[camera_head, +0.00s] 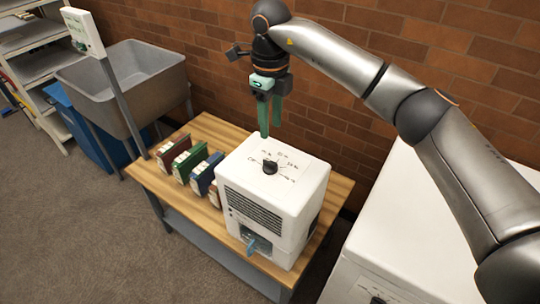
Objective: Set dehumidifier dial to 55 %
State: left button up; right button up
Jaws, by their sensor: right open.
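The white dehumidifier (293,205) stands on a wooden bench. Its black dial (270,167) sits on the top face, with small markings around it that are too small to read. My right gripper (269,118) comes in from the right and points down. Its green fingers are apart and empty, above and behind the dial as seen here, not touching it. The exact gap between fingers and dial is hard to judge. My left gripper is not in view.
Several upright books or boxes (190,163) stand on the wooden bench (150,176) left of the dehumidifier. A grey sink (140,90) and a post with a white panel (84,32) are further left. A white appliance (410,225) stands at right. A brick wall closes the back.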

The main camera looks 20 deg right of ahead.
aim_at(270, 161)
notch_tip(270, 161, down, 11)
jog(key=shift+f+p, duration=0.1)
jog(key=shift+p, duration=0.45)
jog(key=shift+c, duration=0.2)
grip_shut()
